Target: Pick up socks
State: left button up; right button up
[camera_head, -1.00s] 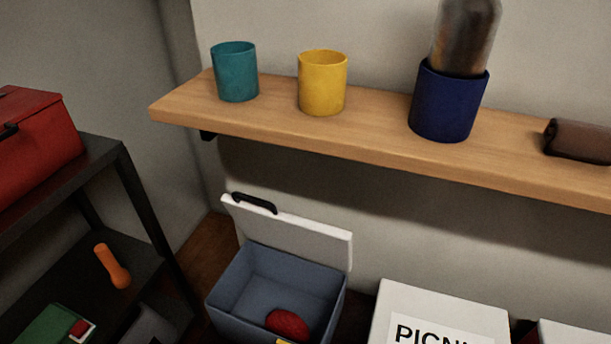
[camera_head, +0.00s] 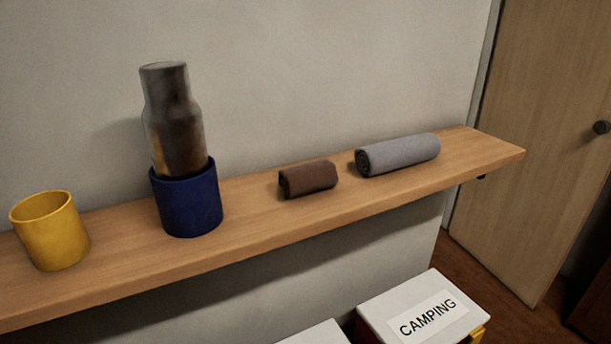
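A brown rolled cloth bundle (camera_head: 308,179), which may be the socks, lies on the wooden shelf (camera_head: 262,228) right of the blue cup. A longer grey rolled cloth (camera_head: 398,155) lies to its right, near the shelf's right end. I cannot tell for sure which roll is the socks. Neither of my grippers shows in the head view.
On the shelf stand a yellow cup (camera_head: 50,232) and a blue cup (camera_head: 188,200) with a bottle (camera_head: 172,120) in it. Below is a closed box labelled CAMPING (camera_head: 428,312) beside another white lid (camera_head: 318,334). A wooden door (camera_head: 545,150) is at right.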

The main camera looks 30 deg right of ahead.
aim_at(303, 179)
jog(key=k+l, duration=0.1)
jog(key=l, duration=0.25)
jog(key=k+l, duration=0.15)
jog(key=l, duration=0.2)
jog(key=k+l, duration=0.1)
jog(key=l, duration=0.25)
jog(key=k+l, duration=0.15)
jog(key=l, duration=0.2)
jog(key=k+l, duration=0.1)
jog(key=l, duration=0.25)
jog(key=k+l, duration=0.15)
jog(key=l, duration=0.2)
